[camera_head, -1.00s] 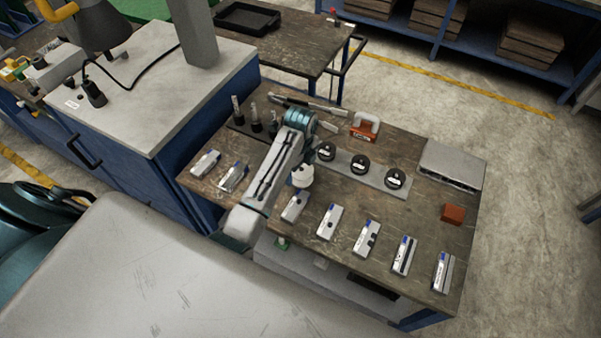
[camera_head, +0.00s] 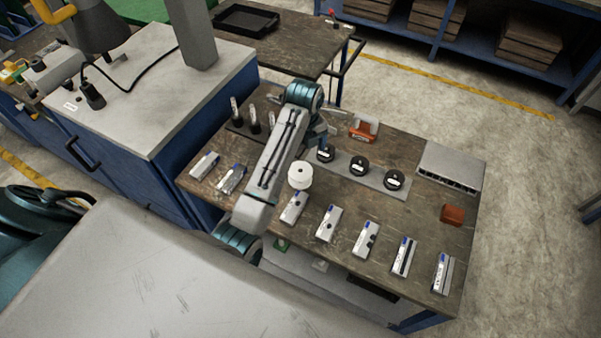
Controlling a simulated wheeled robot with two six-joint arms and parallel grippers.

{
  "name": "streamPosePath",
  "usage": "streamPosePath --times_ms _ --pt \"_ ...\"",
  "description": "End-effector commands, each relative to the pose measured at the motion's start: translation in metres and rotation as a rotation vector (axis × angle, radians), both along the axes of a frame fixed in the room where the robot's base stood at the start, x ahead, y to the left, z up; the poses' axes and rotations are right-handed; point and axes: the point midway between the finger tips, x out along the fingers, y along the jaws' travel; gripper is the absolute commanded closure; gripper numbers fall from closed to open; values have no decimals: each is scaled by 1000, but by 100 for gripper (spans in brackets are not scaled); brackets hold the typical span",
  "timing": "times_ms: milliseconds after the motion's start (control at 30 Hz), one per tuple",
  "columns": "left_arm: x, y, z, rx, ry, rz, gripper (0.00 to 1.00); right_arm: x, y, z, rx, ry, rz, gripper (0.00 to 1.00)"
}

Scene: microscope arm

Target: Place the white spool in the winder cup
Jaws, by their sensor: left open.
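The white spool (camera_head: 300,176) stands upright on the brown workbench, just right of my left forearm, its round top with a small dark centre hole showing. My left gripper (camera_head: 322,135) is beyond the spool, near the far end of the grey strip. It is open and apart from the spool, small and partly hidden by my wrist. Three black round cups, the nearest to the gripper being this one (camera_head: 326,153), stand in a row on the grey strip. I cannot tell which thing is the winder cup. My right gripper is not in view.
Several grey blocks with blue marks line the bench's front, one here (camera_head: 365,239). An orange-handled item (camera_head: 363,128) lies behind the strip. A grey slotted box (camera_head: 450,167) and a red-brown block (camera_head: 453,214) stand at right. Dark upright holders (camera_head: 254,122) stand left of my arm.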

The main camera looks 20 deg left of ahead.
Motion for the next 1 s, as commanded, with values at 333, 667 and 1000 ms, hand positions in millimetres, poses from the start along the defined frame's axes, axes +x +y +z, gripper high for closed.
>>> streamPosePath --times_ms 333,667,1000 --pt "-1 1 -37 0 7 -5 8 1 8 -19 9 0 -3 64" --pt "-3 6 -72 2 6 -3 8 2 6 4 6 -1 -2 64" --pt "-2 7 -107 0 2 -3 8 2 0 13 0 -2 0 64"
